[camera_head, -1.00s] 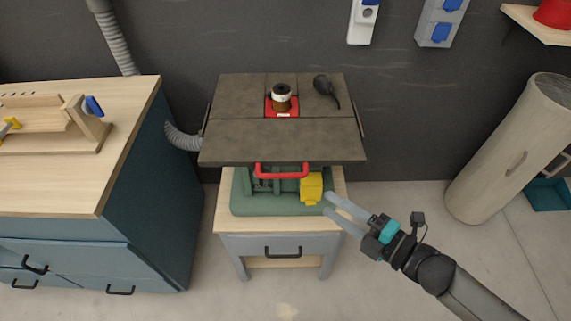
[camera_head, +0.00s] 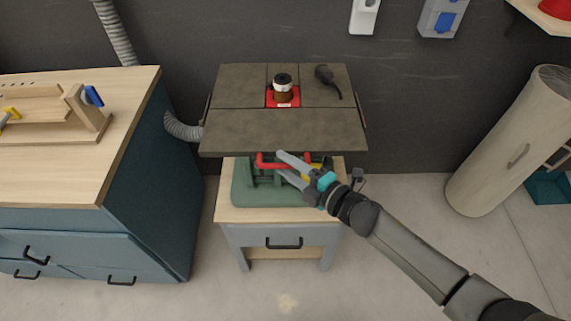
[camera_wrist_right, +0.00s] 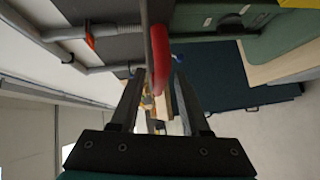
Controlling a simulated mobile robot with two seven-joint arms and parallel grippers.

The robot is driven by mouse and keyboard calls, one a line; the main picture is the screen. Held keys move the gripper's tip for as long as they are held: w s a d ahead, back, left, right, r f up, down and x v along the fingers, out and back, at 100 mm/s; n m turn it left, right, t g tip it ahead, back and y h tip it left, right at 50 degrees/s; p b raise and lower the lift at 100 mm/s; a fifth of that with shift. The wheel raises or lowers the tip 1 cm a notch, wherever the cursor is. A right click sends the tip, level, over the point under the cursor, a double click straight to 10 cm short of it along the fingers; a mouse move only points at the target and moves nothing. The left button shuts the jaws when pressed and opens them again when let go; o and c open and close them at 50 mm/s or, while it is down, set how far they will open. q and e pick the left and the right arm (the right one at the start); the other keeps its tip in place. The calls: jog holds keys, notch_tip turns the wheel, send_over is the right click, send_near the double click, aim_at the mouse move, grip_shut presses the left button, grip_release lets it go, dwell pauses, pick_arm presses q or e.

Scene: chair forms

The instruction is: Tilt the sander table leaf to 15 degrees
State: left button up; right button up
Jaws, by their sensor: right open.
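The sander table leaf (camera_head: 285,131) is the grey-brown front panel of the sander top and looks about level with the rear part (camera_head: 236,88). A red handle (camera_head: 266,163) hangs under its front edge. My right gripper (camera_head: 279,163) is open at the handle, its fingers reaching in from the right and hiding the handle's middle. In the right wrist view the red handle (camera_wrist_right: 160,60) stands in front of and between the two open fingers (camera_wrist_right: 157,95). Whether it touches them I cannot tell. My left gripper is not in view.
A red insert with a sanding spindle (camera_head: 283,88) and a dark teardrop-shaped item (camera_head: 326,76) are on the rear top. A green machine base (camera_head: 245,188) sits on a drawer stand (camera_head: 236,235). A workbench (camera_head: 135,100) stands left, a wooden cylinder (camera_head: 512,140) right.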

jog(key=shift+w+a, duration=0.2)
jog(key=shift+a, duration=0.05)
jog(key=shift+c, duration=0.3)
grip_shut()
dwell(1.0)
